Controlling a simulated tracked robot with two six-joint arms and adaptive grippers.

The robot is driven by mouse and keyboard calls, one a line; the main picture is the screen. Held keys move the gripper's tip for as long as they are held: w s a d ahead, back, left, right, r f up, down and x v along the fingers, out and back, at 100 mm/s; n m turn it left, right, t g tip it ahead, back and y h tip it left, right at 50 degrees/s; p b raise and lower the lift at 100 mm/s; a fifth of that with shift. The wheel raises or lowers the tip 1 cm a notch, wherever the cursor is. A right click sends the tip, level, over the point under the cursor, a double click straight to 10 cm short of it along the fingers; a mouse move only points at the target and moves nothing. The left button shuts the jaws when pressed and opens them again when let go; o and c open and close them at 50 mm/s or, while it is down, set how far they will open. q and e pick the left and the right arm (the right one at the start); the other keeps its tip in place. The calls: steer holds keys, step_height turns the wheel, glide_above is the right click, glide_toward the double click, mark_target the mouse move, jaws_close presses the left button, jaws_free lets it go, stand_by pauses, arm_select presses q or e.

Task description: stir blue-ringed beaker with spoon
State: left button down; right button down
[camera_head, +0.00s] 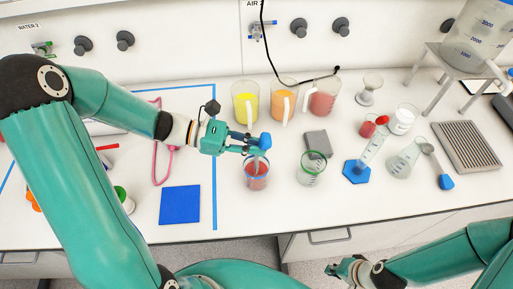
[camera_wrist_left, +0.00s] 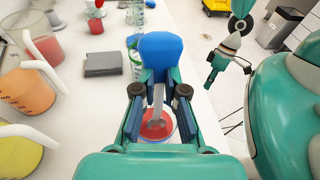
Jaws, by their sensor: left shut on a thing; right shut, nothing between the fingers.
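The blue-ringed beaker (camera_head: 257,179) stands upright on the white bench and holds red liquid. Its red contents (camera_wrist_left: 156,124) also show in the left wrist view, below my fingers. My left gripper (camera_head: 256,145) is shut on the spoon (camera_head: 264,141), just above the beaker. The spoon's blue end (camera_wrist_left: 160,55) points up, and its pale stem (camera_wrist_left: 158,97) runs down into the beaker's mouth. The lower tip is hidden, so I cannot tell its depth. My right gripper (camera_head: 345,268) is shut and empty, in front of the bench, away from the beaker.
A green-ringed beaker (camera_head: 311,170) and grey block (camera_head: 317,142) stand to the right. Jugs of yellow (camera_head: 245,104), orange (camera_head: 283,103) and red (camera_head: 322,99) liquid stand behind. A blue-based cylinder (camera_head: 356,172) and flask (camera_head: 402,164) are farther right. A blue square (camera_head: 180,204) lies left.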

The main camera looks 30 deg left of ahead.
arm_select(q)
step_height(320, 180, up, 7)
steer(key=shift+r, duration=0.2)
stand_by(0.4)
